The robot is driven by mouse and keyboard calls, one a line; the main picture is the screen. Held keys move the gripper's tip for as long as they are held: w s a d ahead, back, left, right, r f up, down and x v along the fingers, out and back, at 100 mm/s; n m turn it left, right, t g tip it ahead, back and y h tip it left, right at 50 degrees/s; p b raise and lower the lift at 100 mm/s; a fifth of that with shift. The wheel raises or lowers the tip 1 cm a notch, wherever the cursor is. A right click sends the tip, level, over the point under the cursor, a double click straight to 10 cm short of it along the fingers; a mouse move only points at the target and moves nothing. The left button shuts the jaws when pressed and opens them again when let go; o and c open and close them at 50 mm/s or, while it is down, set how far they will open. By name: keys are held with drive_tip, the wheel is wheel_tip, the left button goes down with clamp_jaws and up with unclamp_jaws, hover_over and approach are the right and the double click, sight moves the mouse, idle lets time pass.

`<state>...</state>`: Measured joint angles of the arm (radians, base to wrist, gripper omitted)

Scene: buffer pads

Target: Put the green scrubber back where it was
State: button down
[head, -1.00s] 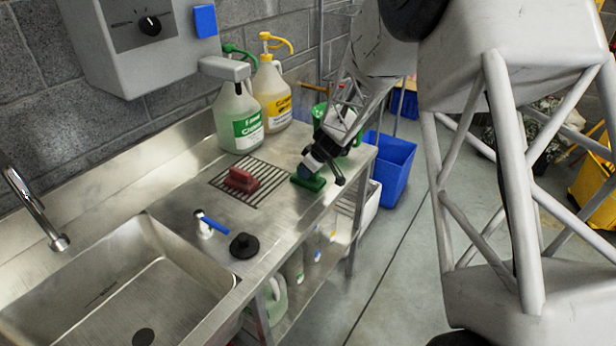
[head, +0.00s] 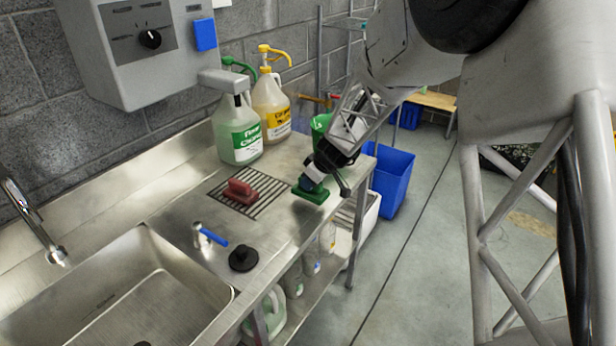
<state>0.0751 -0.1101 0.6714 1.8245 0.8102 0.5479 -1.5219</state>
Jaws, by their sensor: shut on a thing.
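The green scrubber (head: 311,194) is at the right part of the steel counter, just right of the slotted drain grate (head: 262,206). My gripper (head: 314,184) reaches down from the upper right and is shut on the scrubber. The scrubber is on or just above the counter; I cannot tell which. My gripper hides part of its top. A red scrubber (head: 240,191) sits on the grate, to the left of the green one and apart from it.
Two pump jugs, one green-labelled (head: 237,130) and one yellow-labelled (head: 272,108), stand behind the grate. A blue-handled tool (head: 213,236) and a black round plug (head: 243,253) lie near the sink (head: 130,290). A blue bin (head: 392,180) stands beyond the counter's right end.

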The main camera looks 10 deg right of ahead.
sight(320, 203)
drive_tip(key=shift+s+d+r, duration=0.1)
drive_tip(key=shift+s+r, duration=0.05)
drive_tip(key=shift+s, duration=1.7)
drive_tip(key=shift+s+r, duration=0.2)
drive_tip(key=shift+s, duration=1.6)
drive_tip(key=shift+s+d+r, duration=0.1)
drive_tip(key=shift+s+r, duration=0.05)
drive_tip(key=shift+s, duration=1.7)
drive_tip(key=shift+w+a, duration=0.1)
drive_tip(key=w+a+r+n+g, duration=0.1)
drive_tip(key=w+a+r, duration=0.3)
drive_tip(key=w+a, duration=0.4)
drive_tip(key=w+a+r+n+g+y, duration=0.1)
drive_tip(key=w+a+r+n, duration=0.2)
drive_tip(key=w+a, duration=0.4)
drive_tip(key=w, duration=0.8)
drive_tip(key=shift+w+a+r+n, duration=0.25)
drive_tip(key=shift+a+r+n, duration=0.05)
drive_tip(key=shift+a+r, duration=0.1)
drive_tip(key=shift+f, duration=2.5)
drive_tip(key=shift+f, duration=0.1)
